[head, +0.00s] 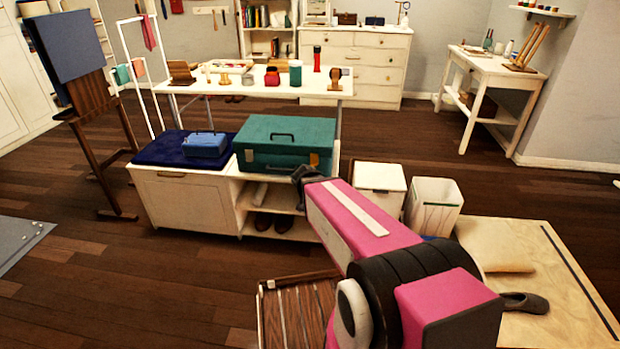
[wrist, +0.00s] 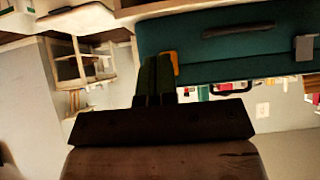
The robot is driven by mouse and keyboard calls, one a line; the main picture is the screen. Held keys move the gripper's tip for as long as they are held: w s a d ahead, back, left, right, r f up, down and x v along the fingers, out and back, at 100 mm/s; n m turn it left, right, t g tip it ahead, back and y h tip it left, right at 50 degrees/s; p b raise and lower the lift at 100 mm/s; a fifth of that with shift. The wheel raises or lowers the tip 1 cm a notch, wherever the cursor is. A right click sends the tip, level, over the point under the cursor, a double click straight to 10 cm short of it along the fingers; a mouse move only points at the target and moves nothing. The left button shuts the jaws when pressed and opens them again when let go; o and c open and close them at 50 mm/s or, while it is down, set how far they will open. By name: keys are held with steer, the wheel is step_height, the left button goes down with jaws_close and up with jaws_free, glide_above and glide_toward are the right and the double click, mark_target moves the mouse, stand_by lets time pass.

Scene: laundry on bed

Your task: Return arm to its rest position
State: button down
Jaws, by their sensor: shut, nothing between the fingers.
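My arm, pink and black, reaches from the lower right of the head view toward the bench. My gripper (head: 301,175) is a small dark shape at its far end, in front of the right end of the teal suitcase (head: 284,143). In the wrist view my gripper (wrist: 155,62) has its dark fingers together with nothing between them. The wrist picture is upside down, and the teal suitcase (wrist: 220,45) fills its upper right. I cannot tell from these frames whether the fingers touch the suitcase.
The suitcase and a small blue case (head: 205,145) sit on the white bench (head: 185,195). A lidded white box (head: 379,187) and a white bin (head: 434,205) stand right of it. A slatted wooden piece (head: 300,312) lies below my arm. Open floor (head: 150,290) is at left.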

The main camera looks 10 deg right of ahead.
steer(key=shift+s+a, duration=0.1)
steer(key=shift+s, duration=0.2)
steer(key=s+d+f+n+g+y, duration=0.1)
steer(key=s+f+n+g+y, duration=0.2)
steer(key=s+g, duration=0.6)
steer(key=s, duration=0.5)
steer(key=shift+s+d, duration=0.25)
steer(key=shift+d, duration=0.15)
